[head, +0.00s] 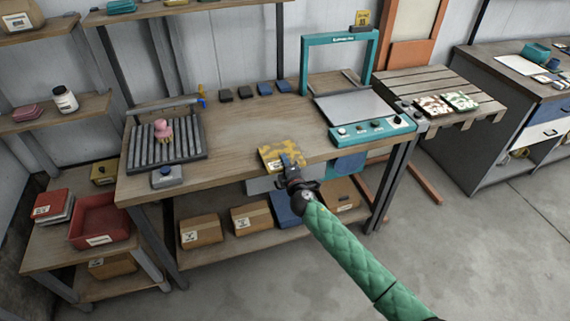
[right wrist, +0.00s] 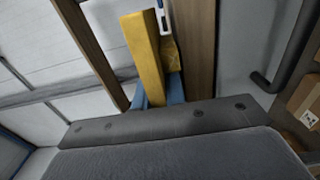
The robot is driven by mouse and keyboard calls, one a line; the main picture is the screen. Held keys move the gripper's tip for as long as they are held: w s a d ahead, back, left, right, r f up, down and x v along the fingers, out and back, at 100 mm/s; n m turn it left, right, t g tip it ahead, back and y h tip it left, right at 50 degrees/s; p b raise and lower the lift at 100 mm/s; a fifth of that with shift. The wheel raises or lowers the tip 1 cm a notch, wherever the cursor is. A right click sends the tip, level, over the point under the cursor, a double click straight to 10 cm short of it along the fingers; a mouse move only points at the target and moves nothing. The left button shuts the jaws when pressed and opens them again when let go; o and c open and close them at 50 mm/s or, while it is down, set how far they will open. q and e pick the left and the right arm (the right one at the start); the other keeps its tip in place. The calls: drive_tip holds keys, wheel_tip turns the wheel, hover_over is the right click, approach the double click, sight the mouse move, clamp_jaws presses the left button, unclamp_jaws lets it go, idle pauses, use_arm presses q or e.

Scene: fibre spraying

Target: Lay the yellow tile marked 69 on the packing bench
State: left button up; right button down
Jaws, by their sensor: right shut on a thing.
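A yellow mottled tile (head: 278,154) shows in the head view at the front edge of the wooden packing bench (head: 235,140). My right gripper (head: 290,163) is shut on its near side. In the right wrist view the yellow tile (right wrist: 142,55) stands edge-on between the blue fingertips of my right gripper (right wrist: 158,92). I cannot read the number on the tile, and I cannot tell whether it touches the bench top. My left gripper is in neither view.
A pink figure (head: 163,131) stands on a dark ribbed rack (head: 140,145) at the bench's left. A teal-framed machine (head: 372,130) stands at the right. Small dark blocks (head: 245,92) line the back. The bench middle is clear. A slatted table (head: 430,85) holds two patterned tiles (head: 460,101).

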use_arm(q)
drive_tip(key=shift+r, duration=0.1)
use_arm(e)
drive_tip(key=c, duration=1.7)
unclamp_jaws()
drive_tip(key=shift+f, duration=0.1)
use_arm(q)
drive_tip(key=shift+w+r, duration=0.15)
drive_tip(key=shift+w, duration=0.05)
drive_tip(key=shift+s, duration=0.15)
